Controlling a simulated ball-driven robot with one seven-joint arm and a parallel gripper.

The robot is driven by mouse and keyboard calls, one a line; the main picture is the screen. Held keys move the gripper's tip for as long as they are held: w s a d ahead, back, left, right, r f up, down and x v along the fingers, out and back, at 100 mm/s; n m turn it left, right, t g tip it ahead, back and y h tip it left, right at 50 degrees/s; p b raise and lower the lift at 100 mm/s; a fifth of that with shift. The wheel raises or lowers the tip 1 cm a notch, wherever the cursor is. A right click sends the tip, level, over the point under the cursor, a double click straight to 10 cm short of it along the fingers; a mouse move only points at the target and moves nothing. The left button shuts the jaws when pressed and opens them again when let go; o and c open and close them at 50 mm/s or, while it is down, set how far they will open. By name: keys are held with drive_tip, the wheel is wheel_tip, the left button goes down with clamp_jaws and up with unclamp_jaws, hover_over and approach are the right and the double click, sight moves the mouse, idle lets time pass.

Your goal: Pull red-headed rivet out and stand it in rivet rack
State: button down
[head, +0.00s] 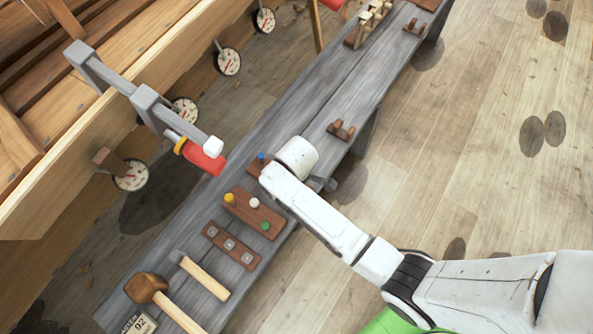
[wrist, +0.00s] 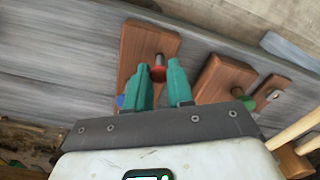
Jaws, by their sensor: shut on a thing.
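The red-headed rivet (wrist: 158,73) shows in the wrist view between my fingertips, its grey shank beyond the red head. My gripper (wrist: 164,76) has teal fingers and is shut on it, above a brown wooden block (wrist: 137,46). I cannot tell whether the shank is still in a hole. A blue-headed piece (wrist: 120,101) is at this block, partly behind a finger. In the head view my arm hides the rivet and fingers; the block's end (head: 254,167) and blue head (head: 262,157) show. I cannot tell for certain which block is the rivet rack.
Beside it on the grey bench (head: 285,120) lies a brown block (head: 245,207) with yellow, white and green heads. Further along are a strip with metal squares (head: 231,246), a hammer (head: 205,278) and a mallet (head: 147,288). A clamp (head: 150,105) juts from the hull.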

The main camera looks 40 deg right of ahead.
drive_tip(key=shift+f+b, duration=0.5)
drive_tip(key=shift+f, duration=0.4)
drive_tip(key=c, duration=0.9)
unclamp_jaws()
drive_tip(key=shift+r, duration=0.1)
wheel_tip(320, 180, up, 8)
drive_tip(key=p, duration=0.8)
drive_tip(key=shift+p, duration=0.4)
